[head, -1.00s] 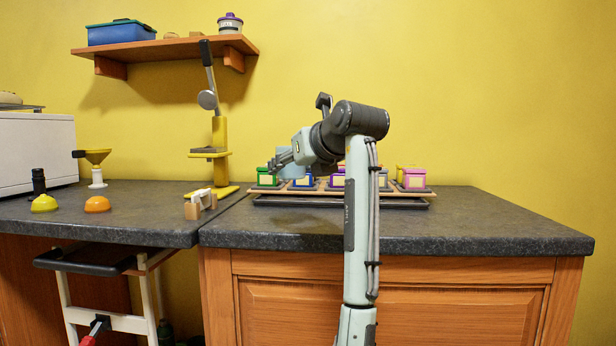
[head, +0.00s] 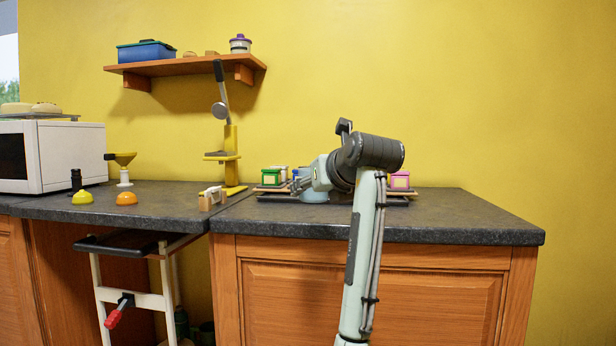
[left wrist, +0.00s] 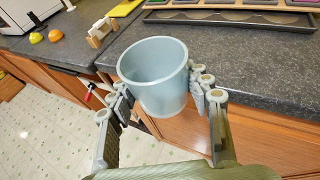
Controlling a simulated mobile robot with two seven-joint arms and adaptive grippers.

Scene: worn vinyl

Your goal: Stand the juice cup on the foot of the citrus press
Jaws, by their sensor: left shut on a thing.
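The juice cup is a pale blue-grey open cup (left wrist: 172,95), upright and seemingly empty in the left wrist view. My left gripper (left wrist: 160,84) is shut on it, with fingers on both sides of its wall. In the head view the cup (head: 314,196) is partly hidden by my left gripper (head: 304,185) and wrist. The citrus press (head: 231,140) stands to the left of the cup at the back of the counter. It has a yellow post, a raised lever, a yellow ledge and a yellow foot (head: 236,190) on the counter. My right gripper is not in view.
A small wooden stand (head: 211,198) sits in front of the press.

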